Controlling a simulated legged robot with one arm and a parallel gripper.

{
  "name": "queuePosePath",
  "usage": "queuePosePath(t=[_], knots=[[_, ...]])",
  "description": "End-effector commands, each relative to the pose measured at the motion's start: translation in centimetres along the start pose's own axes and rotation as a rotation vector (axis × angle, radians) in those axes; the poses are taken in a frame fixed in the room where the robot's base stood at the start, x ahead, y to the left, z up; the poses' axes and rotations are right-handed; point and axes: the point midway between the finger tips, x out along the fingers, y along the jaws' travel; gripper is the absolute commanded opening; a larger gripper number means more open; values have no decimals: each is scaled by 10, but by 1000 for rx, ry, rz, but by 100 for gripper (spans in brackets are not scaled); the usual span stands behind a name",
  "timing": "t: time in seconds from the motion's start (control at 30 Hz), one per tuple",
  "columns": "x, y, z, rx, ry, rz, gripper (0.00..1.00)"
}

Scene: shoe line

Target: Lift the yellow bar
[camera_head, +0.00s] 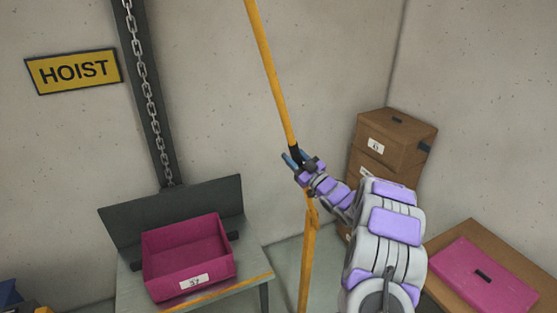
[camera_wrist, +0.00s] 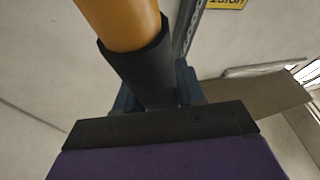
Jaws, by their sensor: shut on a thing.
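The yellow bar (camera_head: 267,70) is a long thin pole with a black grip section. In the head view it rises from my gripper to the top edge, leaning slightly left. My gripper (camera_head: 296,160) is shut on the bar at its black section. In the wrist view the yellow part (camera_wrist: 122,22) meets the black sleeve (camera_wrist: 143,72), which sits between my blue-grey fingers (camera_wrist: 160,90). A second yellow length (camera_head: 308,250) stands below my gripper in the head view; my gripper and arm hide part of the joint between the two.
A magenta bin (camera_head: 188,258) sits on a table (camera_head: 255,281) at the lower left, beside a dark post with a chain (camera_head: 150,95) and a HOIST sign (camera_head: 73,70). Stacked cardboard boxes (camera_head: 397,129) stand right of my gripper. A magenta lid (camera_head: 480,277) lies at lower right.

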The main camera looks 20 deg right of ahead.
Motion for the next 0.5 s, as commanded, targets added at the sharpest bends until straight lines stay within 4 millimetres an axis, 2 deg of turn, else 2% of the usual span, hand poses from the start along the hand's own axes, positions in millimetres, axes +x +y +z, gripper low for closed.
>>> queuePosePath(t=[0.2,0.5], knots=[[-5,14,4,43,-2,18,0],[-6,16,6,51,-3,20,0]])
